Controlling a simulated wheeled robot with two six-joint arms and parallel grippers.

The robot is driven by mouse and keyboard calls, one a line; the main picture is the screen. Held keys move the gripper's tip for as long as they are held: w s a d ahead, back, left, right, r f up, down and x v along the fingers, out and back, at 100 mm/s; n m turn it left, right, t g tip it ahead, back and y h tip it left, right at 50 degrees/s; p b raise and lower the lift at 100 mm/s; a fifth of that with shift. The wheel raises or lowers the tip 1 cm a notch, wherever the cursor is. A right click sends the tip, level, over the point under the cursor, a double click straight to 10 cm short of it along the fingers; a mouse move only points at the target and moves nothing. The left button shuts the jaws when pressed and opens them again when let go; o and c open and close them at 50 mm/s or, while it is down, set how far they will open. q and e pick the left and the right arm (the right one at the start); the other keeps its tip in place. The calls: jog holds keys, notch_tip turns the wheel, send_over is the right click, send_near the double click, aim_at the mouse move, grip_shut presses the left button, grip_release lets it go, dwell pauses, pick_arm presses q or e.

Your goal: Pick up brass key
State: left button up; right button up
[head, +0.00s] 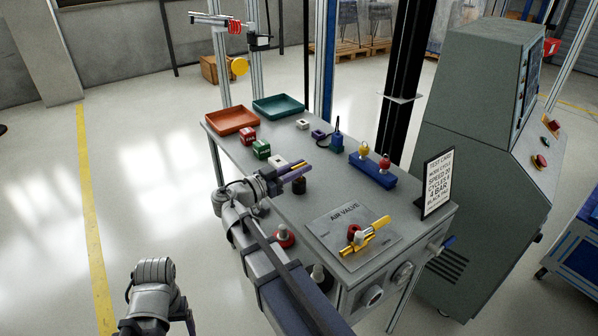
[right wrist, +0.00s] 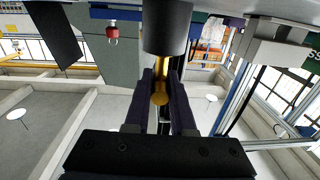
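The brass key (right wrist: 160,98) shows in the right wrist view, its shaft at the end of a black cylinder (right wrist: 167,28) and its round head between my fingers. My right gripper (right wrist: 160,88) has a dark finger on each side of the key, with a narrow gap between them. Whether the fingers press on the key is unclear. In the head view my right gripper (head: 305,169) is just above the black cylinder (head: 299,186) on the table, and the key is not clearly visible there. Of my left arm only links show, at the lower left; its gripper is out of view.
The grey table (head: 322,205) holds red and green blocks beside the gripper, an orange tray (head: 232,121), a teal tray (head: 278,107), a blue block with padlocks (head: 372,171), a valve plate (head: 354,234) and a test card (head: 436,182). A grey console (head: 470,130) stands right.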

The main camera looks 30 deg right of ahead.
grip_shut()
jog(key=shift+r, duration=0.1)
